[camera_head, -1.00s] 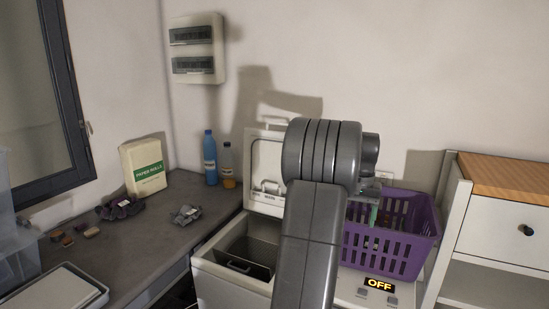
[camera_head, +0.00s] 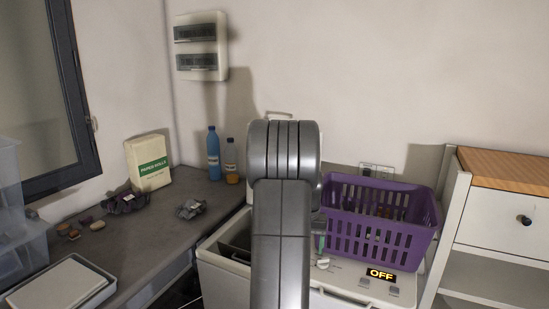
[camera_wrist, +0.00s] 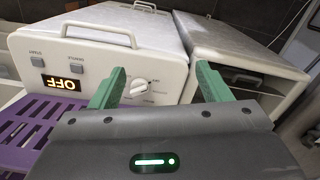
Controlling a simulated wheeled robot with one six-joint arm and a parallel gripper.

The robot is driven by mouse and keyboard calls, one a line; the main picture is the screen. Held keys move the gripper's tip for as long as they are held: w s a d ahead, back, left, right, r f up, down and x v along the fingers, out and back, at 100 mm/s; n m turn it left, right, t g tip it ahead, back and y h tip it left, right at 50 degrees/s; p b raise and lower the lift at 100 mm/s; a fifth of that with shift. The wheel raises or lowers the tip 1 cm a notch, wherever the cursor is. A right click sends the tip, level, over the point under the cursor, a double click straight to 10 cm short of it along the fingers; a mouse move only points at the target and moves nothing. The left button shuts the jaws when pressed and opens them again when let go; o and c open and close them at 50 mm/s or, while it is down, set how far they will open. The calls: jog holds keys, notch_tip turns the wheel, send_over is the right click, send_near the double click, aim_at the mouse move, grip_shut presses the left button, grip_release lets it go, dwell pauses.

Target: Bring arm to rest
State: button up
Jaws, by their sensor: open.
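My arm (camera_head: 280,230) rises through the middle of the head view, its grey elbow in front of the wall. My gripper (camera_wrist: 160,85) shows in the wrist view with its two green fingers apart and nothing between them. In the head view only a bit of green finger shows, beside the arm and left of the purple basket; the rest is hidden. In the wrist view, the fingers are before the front of a white toploader (camera_wrist: 100,75) with a knob and an OFF display. A second toploader (camera_wrist: 245,70) stands to its right there.
A purple basket (camera_head: 378,240) with items inside stands on the right toploader. The left toploader (camera_head: 222,280) has an open top; its lid is mostly hidden behind my arm.

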jog(key=s+a+f+b, duration=0.1)
jog(key=a+f+b, duration=0.2)
jog(key=f, duration=0.3)
jog(key=s+a+f+n+b, duration=0.1)
jog(key=a+f+b, duration=0.3)
jog(key=f, duration=0.3)
jog(key=shift+s+a, duration=0.4)
jog(key=shift+a, duration=0.05)
jog(key=shift+s+d, duration=0.1)
